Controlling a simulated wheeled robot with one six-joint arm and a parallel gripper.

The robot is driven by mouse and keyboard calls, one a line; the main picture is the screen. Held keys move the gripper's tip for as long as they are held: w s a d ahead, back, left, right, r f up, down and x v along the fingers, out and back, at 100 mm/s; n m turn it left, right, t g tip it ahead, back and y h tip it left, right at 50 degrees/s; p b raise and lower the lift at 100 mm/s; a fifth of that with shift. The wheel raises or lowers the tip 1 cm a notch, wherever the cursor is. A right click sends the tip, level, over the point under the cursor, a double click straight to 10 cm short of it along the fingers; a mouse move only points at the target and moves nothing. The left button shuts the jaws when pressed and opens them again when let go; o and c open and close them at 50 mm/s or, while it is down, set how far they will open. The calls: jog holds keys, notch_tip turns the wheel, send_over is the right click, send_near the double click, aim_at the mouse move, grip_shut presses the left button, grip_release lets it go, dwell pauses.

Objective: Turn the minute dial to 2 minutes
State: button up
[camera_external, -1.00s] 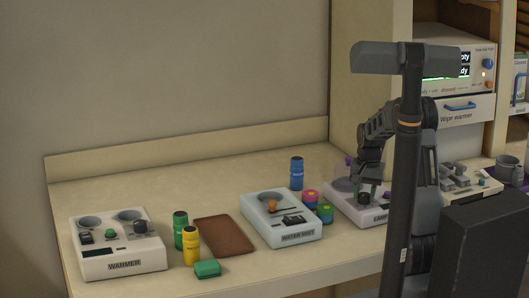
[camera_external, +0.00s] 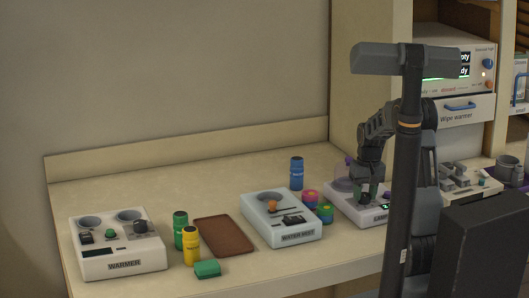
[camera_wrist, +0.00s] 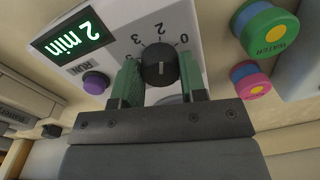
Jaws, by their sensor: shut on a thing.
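The black minute dial (camera_wrist: 159,65) is on a white panel in the wrist view, with printed numbers around its far side. My gripper (camera_wrist: 161,80) has one green-padded finger on each side of the dial and is shut on it. A white line shows on the dial's face. The lit display (camera_wrist: 72,38) beside it reads "2 min", upside down in this view. In the external view my gripper (camera_external: 366,192) reaches down onto the white device (camera_external: 345,205) at the right of the counter; the dial is hidden there by the fingers.
A purple button (camera_wrist: 95,82) sits near the display. Two round coloured containers (camera_external: 318,205) stand just left of the device. The water mist unit (camera_external: 283,232), a brown tray (camera_external: 224,236) and the warmer (camera_external: 120,255) are further left. The counter's back left is clear.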

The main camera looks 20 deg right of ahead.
aim_at(365, 192)
dwell(0.3)
jog(key=o, duration=0.9)
jog(key=r, duration=1.4)
jog(key=shift+d, duration=0.3)
jog(key=shift+f, duration=0.1)
jog(key=s+a+f+t, duration=0.1)
jog(key=s+a+f, duration=0.1)
jog(key=s, duration=0.4)
jog(key=s+a+f+n+t, duration=0.1)
jog(key=s+a, duration=0.3)
jog(key=s, duration=0.2)
jog(key=s+a+f+n+t, duration=0.1)
jog(key=s+a+f, duration=0.1)
jog(key=s, duration=0.4)
jog(key=shift+a+f+t+h, duration=0.3)
jog(key=shift+a+t, duration=0.1)
jog(key=shift+a, duration=0.25)
